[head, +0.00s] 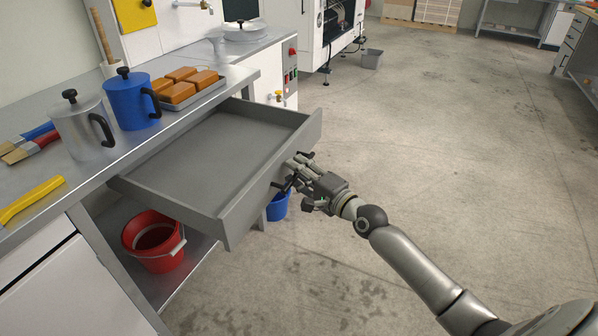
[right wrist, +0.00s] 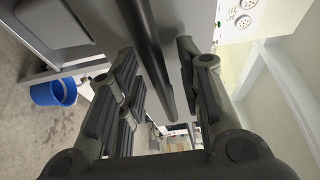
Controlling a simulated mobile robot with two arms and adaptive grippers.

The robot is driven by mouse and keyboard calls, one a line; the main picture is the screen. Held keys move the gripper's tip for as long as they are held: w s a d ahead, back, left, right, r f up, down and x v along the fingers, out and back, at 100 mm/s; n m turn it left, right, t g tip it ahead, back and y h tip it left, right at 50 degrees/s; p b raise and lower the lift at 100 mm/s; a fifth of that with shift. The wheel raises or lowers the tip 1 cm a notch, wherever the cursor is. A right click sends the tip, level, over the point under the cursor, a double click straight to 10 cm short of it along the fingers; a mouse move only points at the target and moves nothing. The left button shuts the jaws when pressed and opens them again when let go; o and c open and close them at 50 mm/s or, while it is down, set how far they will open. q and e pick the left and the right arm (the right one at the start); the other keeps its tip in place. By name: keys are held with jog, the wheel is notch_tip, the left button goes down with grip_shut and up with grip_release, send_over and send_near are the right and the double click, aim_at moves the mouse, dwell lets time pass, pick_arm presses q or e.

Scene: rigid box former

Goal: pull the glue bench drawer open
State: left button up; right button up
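The grey glue bench drawer (head: 205,160) stands pulled well out from under the bench top in the head view. It looks empty. My right gripper (head: 297,172) is at the drawer's front face, by its dark handle (right wrist: 152,60). In the right wrist view the handle bar runs between the fingers of my right gripper (right wrist: 158,58). The fingers stand apart, with a visible gap to the bar on the right side. Contact on the left side is unclear. My left gripper is not in view.
The bench top (head: 130,148) holds a grey pot (head: 82,125), a blue pot (head: 130,102), a tray of orange blocks (head: 183,84), brushes and a yellow tool. A red bucket (head: 155,240) stands on the shelf below; a blue bucket (head: 278,206) is behind the drawer. The floor at right is clear.

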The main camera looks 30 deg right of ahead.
jog(key=v, duration=1.2)
dwell(0.6)
